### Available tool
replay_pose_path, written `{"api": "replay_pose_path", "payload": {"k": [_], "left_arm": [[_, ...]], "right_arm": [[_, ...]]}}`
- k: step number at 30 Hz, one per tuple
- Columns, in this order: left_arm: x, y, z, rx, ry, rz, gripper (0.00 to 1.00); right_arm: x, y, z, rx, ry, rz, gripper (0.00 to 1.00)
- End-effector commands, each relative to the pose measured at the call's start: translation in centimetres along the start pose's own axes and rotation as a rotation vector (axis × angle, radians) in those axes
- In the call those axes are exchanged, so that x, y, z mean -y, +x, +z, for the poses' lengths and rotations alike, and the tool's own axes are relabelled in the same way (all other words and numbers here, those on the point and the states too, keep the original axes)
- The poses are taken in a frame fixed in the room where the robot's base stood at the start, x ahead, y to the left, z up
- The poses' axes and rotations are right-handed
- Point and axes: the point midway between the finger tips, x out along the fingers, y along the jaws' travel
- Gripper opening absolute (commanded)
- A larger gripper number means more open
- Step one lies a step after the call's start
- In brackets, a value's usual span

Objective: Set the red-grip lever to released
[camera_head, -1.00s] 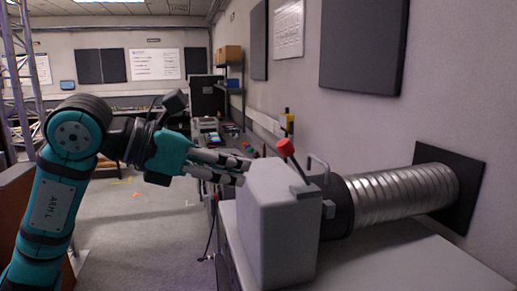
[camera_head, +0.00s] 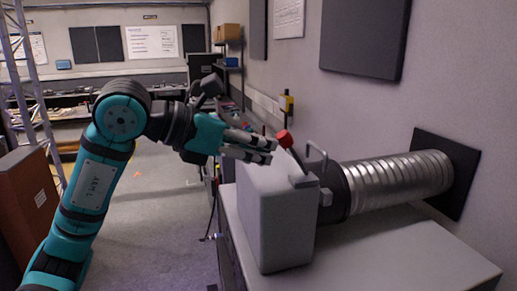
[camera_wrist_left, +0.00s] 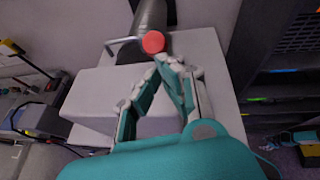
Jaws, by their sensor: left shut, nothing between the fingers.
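The red-grip lever (camera_head: 284,137) stands on top of a grey box-shaped housing (camera_head: 275,210). Its dark shaft leans up and to the left in the head view, with the red grip at the upper end. In the left wrist view the red grip (camera_wrist_left: 153,42) shows just beyond my fingertips. My left gripper (camera_head: 273,151) is shut and empty, with its tips close to the left of the red grip. The wrist view shows the fingers (camera_wrist_left: 168,62) converging just below the grip; I cannot tell whether they touch it. My right gripper is not in view.
A metal handle (camera_head: 317,157) stands on the housing behind the lever. A ribbed silver duct (camera_head: 400,177) runs to a dark wall plate. The housing sits on a pale cabinet top (camera_head: 400,250). A brown box (camera_head: 28,205) stands at far left; floor between is open.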

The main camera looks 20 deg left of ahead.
Motion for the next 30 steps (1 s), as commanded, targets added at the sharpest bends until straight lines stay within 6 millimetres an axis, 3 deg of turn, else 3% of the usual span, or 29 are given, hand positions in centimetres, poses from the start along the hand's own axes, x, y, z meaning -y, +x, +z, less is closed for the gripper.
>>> {"api": "replay_pose_path", "payload": {"k": [17,30], "left_arm": [[0.2,0.2,1.3,0.002,0.001,0.000,0.00],[0.8,1.4,4.1,0.003,0.002,0.000,0.00]], "right_arm": [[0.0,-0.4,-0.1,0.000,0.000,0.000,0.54],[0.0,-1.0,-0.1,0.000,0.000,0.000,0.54]]}}
